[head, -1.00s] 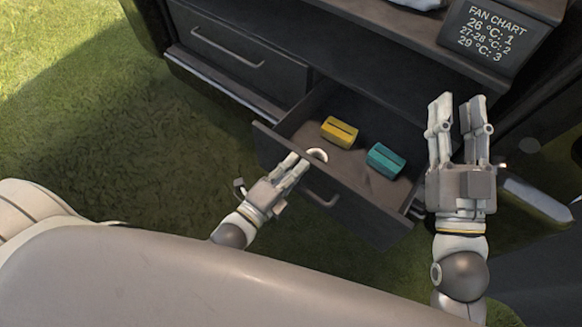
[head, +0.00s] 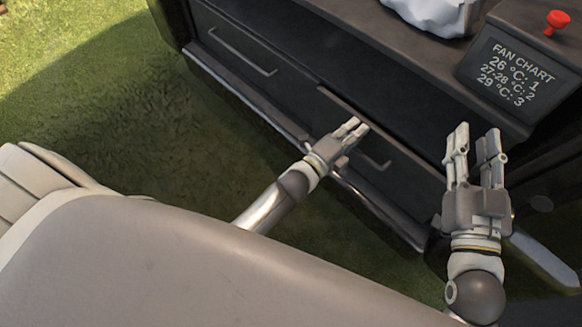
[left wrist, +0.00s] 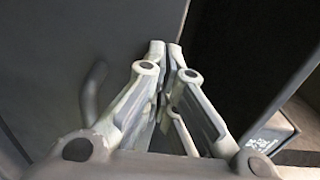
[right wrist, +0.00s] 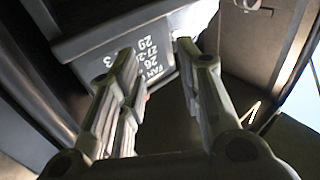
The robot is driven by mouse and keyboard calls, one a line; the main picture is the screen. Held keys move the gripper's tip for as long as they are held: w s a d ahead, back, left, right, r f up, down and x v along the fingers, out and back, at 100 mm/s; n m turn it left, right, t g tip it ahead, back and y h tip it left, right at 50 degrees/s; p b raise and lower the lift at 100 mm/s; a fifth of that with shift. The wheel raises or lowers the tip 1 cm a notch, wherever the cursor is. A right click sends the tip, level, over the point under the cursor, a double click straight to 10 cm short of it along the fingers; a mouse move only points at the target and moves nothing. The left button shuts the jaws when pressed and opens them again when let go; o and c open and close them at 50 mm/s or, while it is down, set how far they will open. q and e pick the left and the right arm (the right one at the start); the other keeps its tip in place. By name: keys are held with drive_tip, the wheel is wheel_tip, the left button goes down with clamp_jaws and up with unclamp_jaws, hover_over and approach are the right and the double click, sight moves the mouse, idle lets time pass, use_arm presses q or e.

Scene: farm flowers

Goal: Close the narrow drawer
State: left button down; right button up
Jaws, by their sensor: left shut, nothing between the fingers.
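The narrow drawer (head: 407,182) is the right-hand dark drawer with a bar handle (head: 372,160). Its front now stands nearly flush with the cabinet, and its inside is hidden. I cannot tell whether a small gap is left. My left gripper (head: 357,127) is shut and empty, with its fingertips at the upper part of the drawer front, above the handle. In the left wrist view its fingers (left wrist: 165,55) meet against or very near the dark front, with a handle to their left. My right gripper (head: 474,135) is open and empty, right of the drawer.
The wider drawer (head: 225,62) to the left is shut. A fan chart sign (head: 505,72) stands on the cabinet at the right, with a red knob (head: 557,22) above it. A white object (head: 435,15) sits on top. Grass (head: 110,120) lies open at left.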

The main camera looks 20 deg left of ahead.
use_arm(q)
drive_tip(key=shift+x, duration=0.85)
drive_tip(key=shift+w, duration=0.15)
drive_tip(key=shift+r, duration=0.25)
use_arm(e)
drive_tip(key=shift+s+a+r+t, duration=0.1)
drive_tip(key=shift+r+t, duration=0.2)
drive_tip(key=shift+r, duration=0.25)
drive_tip(key=shift+s+a+r+t, duration=0.1)
drive_tip(key=shift+r+t, duration=0.2)
drive_tip(key=shift+r, duration=0.2)
use_arm(q)
drive_tip(key=shift+w, duration=0.1)
use_arm(e)
drive_tip(key=shift+d, duration=0.1)
